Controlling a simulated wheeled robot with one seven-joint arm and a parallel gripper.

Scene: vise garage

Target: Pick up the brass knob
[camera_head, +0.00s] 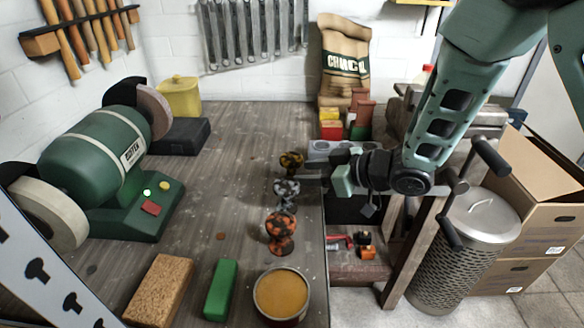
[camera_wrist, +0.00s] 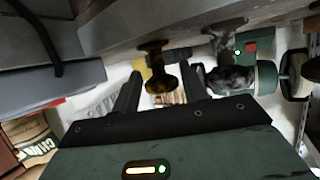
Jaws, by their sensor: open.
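The brass knob (camera_head: 291,160), dark with golden patches, stands on the workbench (camera_head: 235,150) near its right edge. In the wrist view the brass knob (camera_wrist: 156,78) shows between my two dark fingers, nearer the left one in the picture. My gripper (camera_head: 310,168) is open, just right of the knob, pointing left at it. My gripper also shows in the wrist view (camera_wrist: 165,78), its fingers apart with nothing clamped. Whether a finger touches the knob cannot be told.
A grey marbled knob (camera_head: 287,190) stands close in front of the brass one, and an orange-black knob (camera_head: 281,232) nearer still. A tin (camera_head: 281,294), green block (camera_head: 220,290) and cork block (camera_head: 158,291) lie at the front. A bench grinder (camera_head: 105,160) stands left. The bench middle is clear.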

